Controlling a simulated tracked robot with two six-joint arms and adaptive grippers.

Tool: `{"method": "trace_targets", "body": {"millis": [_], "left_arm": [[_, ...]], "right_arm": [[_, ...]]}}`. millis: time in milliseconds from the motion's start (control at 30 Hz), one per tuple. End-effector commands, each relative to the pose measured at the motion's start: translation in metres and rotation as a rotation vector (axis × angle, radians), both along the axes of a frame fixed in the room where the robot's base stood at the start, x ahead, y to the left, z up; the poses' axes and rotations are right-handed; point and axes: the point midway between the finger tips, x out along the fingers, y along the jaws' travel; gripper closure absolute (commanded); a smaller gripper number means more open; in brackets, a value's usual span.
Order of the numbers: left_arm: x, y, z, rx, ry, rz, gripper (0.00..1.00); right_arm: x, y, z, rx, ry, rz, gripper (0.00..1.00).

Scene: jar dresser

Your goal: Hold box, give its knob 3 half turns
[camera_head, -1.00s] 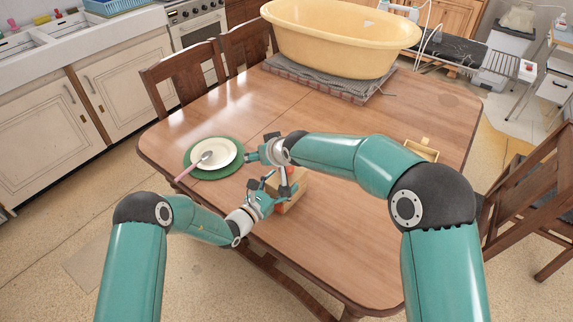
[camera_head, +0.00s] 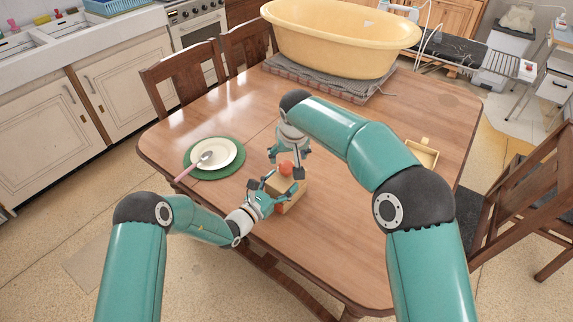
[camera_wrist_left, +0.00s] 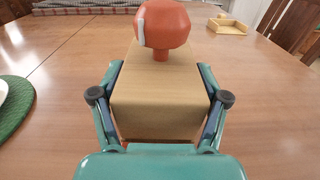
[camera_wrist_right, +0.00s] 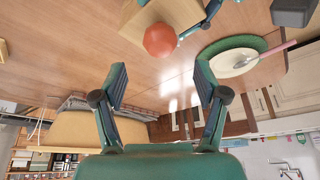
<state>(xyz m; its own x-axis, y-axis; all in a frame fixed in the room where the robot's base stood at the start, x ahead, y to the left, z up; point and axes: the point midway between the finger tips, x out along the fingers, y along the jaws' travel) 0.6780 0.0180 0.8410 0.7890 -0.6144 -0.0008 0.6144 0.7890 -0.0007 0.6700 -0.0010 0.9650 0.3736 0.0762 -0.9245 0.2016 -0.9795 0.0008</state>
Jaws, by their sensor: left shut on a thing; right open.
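A light wooden box (camera_head: 291,198) stands on the table near its front edge. A round red-orange knob (camera_head: 286,168) sits on a short stem on its top; it shows a pale stripe in the left wrist view (camera_wrist_left: 162,24). My left gripper (camera_head: 268,191) is shut on the box, one finger on each side, as the left wrist view shows. My right gripper (camera_head: 287,155) is open and empty, just behind and above the knob, apart from it. In the right wrist view the knob (camera_wrist_right: 161,40) lies beyond the open fingers (camera_wrist_right: 161,92), not between them.
A white plate (camera_head: 222,148) with a spoon (camera_head: 194,164) lies on a green mat (camera_head: 188,158) to the left. A yellow tub (camera_head: 340,45) stands at the table's back. A small wooden tray (camera_head: 423,157) lies to the right. The table between is clear.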

Motion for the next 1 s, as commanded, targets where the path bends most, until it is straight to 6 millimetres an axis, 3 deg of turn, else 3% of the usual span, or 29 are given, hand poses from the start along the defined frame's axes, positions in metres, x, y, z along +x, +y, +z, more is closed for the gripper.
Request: {"method": "trace_targets", "body": {"millis": [200,367,767,867,1000], "left_arm": [[0.000,0.000,0.001,-0.001,-0.001,0.000,0.81],[0.000,0.000,0.001,-0.001,-0.001,0.000,0.81],[0.000,0.000,0.000,-0.001,-0.001,0.000,0.81],[0.000,0.000,0.000,-0.001,-0.001,0.000,0.81],[0.000,0.000,0.000,-0.001,-0.001,0.000,0.81]], "right_arm": [[0.015,0.003,-0.040,0.000,0.002,0.000,0.28],[0.023,0.005,-0.058,0.001,0.001,0.000,0.28],[0.026,0.006,-0.066,0.001,-0.001,0.001,0.28],[0.026,0.006,-0.066,0.001,-0.001,0.001,0.39],[0.026,0.006,-0.065,0.001,-0.001,0.001,0.62]]}}
